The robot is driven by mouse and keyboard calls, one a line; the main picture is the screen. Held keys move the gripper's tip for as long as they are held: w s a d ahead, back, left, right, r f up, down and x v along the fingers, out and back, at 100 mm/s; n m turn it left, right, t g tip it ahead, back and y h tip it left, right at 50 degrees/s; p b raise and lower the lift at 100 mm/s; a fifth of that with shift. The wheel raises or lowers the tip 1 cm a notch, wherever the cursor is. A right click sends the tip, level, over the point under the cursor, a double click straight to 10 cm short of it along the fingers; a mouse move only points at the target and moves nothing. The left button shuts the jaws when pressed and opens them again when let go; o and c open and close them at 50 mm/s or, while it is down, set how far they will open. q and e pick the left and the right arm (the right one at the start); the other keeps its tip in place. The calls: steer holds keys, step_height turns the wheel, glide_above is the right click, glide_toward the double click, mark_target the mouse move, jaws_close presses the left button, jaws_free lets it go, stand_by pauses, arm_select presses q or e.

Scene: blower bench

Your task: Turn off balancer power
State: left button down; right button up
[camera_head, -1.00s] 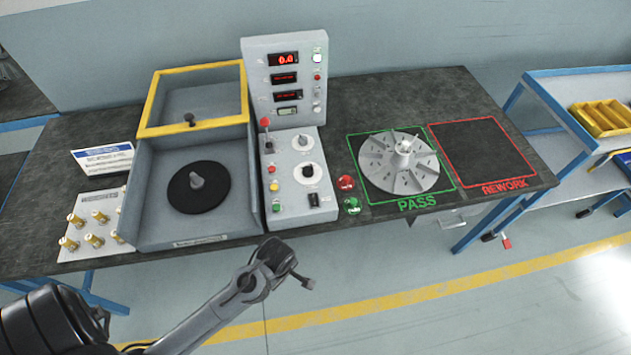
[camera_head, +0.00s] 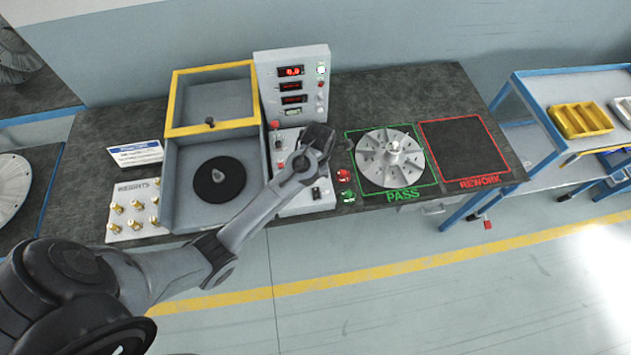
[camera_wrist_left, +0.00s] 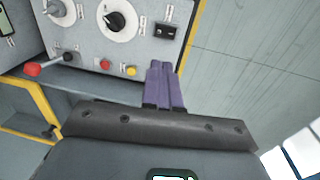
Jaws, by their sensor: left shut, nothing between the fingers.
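The balancer's control box stands on the bench, with an upright display panel (camera_head: 291,85) whose red digits are lit. Its lower panel (camera_wrist_left: 85,40) shows in the left wrist view with a large white dial (camera_wrist_left: 118,20), a smaller dial (camera_wrist_left: 55,8) and a black switch (camera_wrist_left: 165,30). The switch also shows in the head view (camera_head: 316,193). My left gripper (camera_head: 343,148) is over the right side of the lower panel, partly hiding it. In the wrist view its purple fingers (camera_wrist_left: 163,83) are shut and empty, pointing toward the switch. I cannot tell whether they touch anything.
A red-knobbed lever (camera_wrist_left: 32,68) and red and yellow buttons (camera_wrist_left: 131,71) are close to the fingers. A finned wheel (camera_head: 390,157) sits in the green PASS square, right of the gripper. The yellow-framed guard (camera_head: 212,129) and black spindle plate (camera_head: 219,180) are left.

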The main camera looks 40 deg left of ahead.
mark_target(316, 190)
arm_select(q)
steer(key=shift+w+r, duration=0.1)
stand_by(0.3)
steer(key=f, duration=0.4)
steer(key=a+f, duration=0.1)
steer(key=f, duration=0.4)
steer(key=w+f, duration=0.1)
steer(key=f, duration=0.3)
steer(key=shift+a+f, duration=0.15)
steer(key=shift+f, duration=0.25)
arm_select(e)
steer(key=shift+r, duration=0.1)
arm_select(q)
steer(key=shift+f, duration=0.1)
